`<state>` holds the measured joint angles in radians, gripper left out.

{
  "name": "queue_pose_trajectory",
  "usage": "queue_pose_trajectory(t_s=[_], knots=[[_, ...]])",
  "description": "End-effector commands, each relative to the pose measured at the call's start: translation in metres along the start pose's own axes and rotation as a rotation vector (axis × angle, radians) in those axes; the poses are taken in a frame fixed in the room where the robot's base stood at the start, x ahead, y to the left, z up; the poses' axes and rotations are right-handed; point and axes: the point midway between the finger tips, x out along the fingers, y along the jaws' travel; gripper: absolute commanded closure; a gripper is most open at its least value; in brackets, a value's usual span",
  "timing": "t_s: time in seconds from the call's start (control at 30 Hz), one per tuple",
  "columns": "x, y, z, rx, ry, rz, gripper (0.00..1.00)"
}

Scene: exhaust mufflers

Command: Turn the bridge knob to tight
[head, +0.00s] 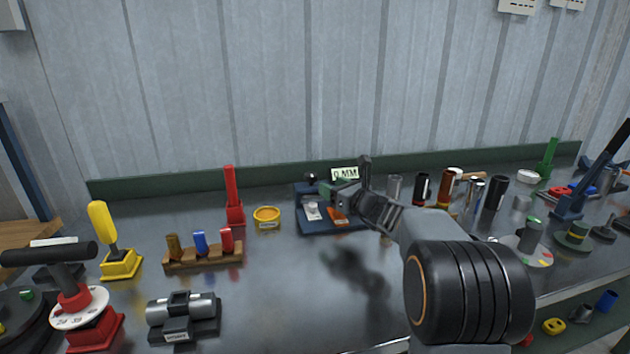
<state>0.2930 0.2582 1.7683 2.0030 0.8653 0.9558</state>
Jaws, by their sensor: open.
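No part in the head view is readably labelled as the bridge knob, so I cannot tell which one it is. A round dial with a grey upright knob (532,232) and coloured marks stands at the right of the bench. At the left a black T-handle (50,254) sits above a white marked dial (80,308) on a red base. My gripper (352,184) is open over a blue tray-like device (330,226), beside its "0 MM" display (345,174). My gripper partly hides that device. I cannot see contact with anything.
Several metal cylinders (496,192) stand behind my arm. A small muffler (183,312) lies front left. The bench's front middle is clear.

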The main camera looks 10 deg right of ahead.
Motion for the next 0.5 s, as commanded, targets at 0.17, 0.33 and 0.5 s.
queue_pose_trajectory(t_s=[0.17,0.33,0.5], knots=[[0.034,0.001,0.000,-0.001,0.001,0.003,0.45],[0.059,0.001,0.000,-0.001,0.001,0.002,0.45],[0.073,0.000,0.000,-0.002,0.001,0.001,0.45]])
